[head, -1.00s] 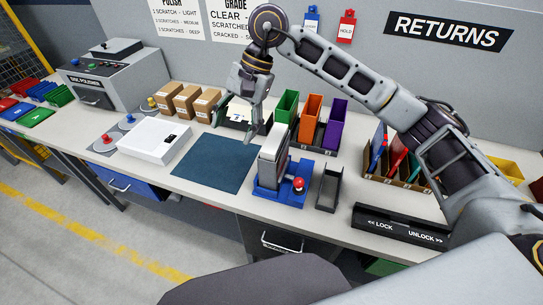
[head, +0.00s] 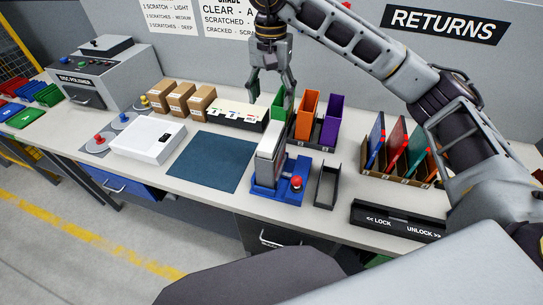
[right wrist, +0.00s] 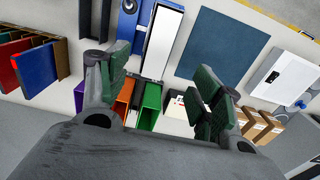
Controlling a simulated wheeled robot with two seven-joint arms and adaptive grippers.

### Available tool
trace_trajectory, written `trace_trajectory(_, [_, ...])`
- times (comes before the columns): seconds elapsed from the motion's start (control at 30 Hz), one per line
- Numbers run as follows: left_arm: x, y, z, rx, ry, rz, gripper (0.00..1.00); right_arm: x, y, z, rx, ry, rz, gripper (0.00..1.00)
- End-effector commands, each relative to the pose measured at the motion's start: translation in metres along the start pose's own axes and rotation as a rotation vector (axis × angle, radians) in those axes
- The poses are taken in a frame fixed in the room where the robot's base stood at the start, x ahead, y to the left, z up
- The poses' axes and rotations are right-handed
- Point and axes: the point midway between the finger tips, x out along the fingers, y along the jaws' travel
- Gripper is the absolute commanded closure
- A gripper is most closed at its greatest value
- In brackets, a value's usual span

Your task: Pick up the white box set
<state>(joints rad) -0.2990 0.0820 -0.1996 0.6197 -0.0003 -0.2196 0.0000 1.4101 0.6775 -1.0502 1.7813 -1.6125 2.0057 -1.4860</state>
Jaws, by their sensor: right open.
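A tall, narrow white-and-grey box (head: 270,142) stands upright in a blue fixture (head: 277,187) with a red knob; its white face also shows in the right wrist view (right wrist: 162,42). I cannot tell for certain that it is the white box set. A flat white case (head: 148,139) with a small dark panel lies left of the dark blue mat. My right gripper (head: 270,92) is open and empty, pointing down above the back of the bench, behind the upright box. Its spread fingers show in the right wrist view (right wrist: 162,72). My left gripper is out of view.
Green, orange (head: 307,115) and purple upright bins stand near the right gripper. A black-and-white tray (head: 237,115) and cardboard boxes (head: 178,97) line the back. A rack of coloured cases (head: 397,155) stands right. The blue mat (head: 213,162) is bare. A black tray (head: 327,184) is beside the fixture.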

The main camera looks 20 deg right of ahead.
Motion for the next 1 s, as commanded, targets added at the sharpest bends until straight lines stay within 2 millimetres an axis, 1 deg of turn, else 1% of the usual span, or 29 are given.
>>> trace_trajectory(0.27, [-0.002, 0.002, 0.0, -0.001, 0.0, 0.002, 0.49, 0.026, 0.001, 0.0, 0.0, -0.003, 0.002, 0.35])
trace_trajectory(0.63, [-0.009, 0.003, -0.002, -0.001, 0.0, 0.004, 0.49, 0.072, 0.0, 0.0, 0.001, -0.002, 0.002, 0.35])
trace_trajectory(0.8, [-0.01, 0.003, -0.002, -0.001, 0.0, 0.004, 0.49, 0.081, 0.0, 0.0, 0.0, 0.0, -0.001, 0.35])
trace_trajectory(1.0, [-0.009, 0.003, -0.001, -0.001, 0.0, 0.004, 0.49, 0.083, 0.0, 0.0, 0.0, 0.0, -0.001, 0.35])
